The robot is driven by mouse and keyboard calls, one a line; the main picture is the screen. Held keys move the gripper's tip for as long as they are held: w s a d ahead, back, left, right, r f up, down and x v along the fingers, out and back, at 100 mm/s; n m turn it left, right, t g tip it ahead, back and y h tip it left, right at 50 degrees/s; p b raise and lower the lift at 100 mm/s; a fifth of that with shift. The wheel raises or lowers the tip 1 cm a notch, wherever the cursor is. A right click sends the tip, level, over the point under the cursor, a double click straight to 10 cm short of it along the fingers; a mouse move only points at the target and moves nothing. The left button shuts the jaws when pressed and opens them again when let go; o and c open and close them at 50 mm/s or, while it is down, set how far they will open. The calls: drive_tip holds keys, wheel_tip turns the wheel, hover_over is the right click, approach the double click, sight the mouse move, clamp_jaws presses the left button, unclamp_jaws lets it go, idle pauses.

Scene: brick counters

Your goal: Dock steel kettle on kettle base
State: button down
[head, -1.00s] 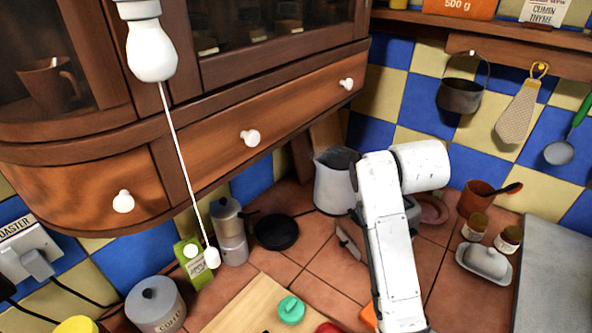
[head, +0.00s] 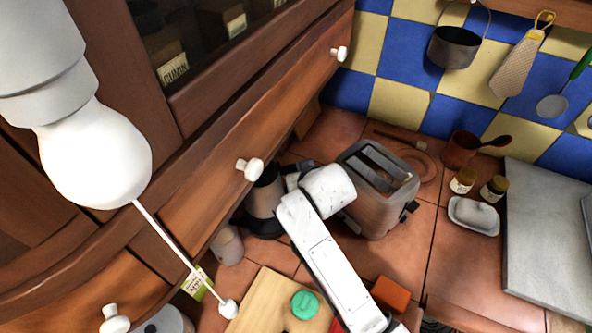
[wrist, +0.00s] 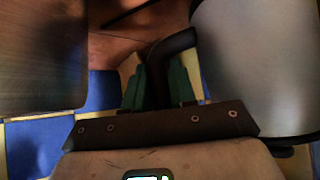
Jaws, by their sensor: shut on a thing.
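The steel kettle (head: 264,198) is mostly hidden behind my arm in the head view. It stands over the black kettle base (head: 262,229), and I cannot tell whether it is seated on it or just above it. In the wrist view the kettle's grey body (wrist: 255,65) fills the right side. Its black handle (wrist: 172,45) runs between the green fingers of my gripper (wrist: 162,82), which are shut on it. The fingertips are hidden in the head view.
The toaster (head: 370,195) stands just right of my arm. A drawer cabinet (head: 215,165) overhangs the left side. A cutting board (head: 262,300) lies in front.

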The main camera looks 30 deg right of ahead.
wheel_tip(320, 180, down, 5)
drive_tip(key=b, duration=0.5)
drive_tip(key=shift+f, duration=0.15)
drive_tip(key=shift+p, duration=0.5)
idle(1.1)
drive_tip(key=shift+f+b, duration=0.35)
drive_tip(key=shift+f, duration=0.2)
idle(0.5)
drive_tip(key=c, duration=1.3)
unclamp_jaws()
drive_tip(key=shift+s, duration=0.1)
drive_tip(key=shift+o, duration=0.5)
drive_tip(key=shift+f, duration=0.1)
drive_tip(key=p+v, duration=0.5)
drive_tip(key=v, duration=0.6)
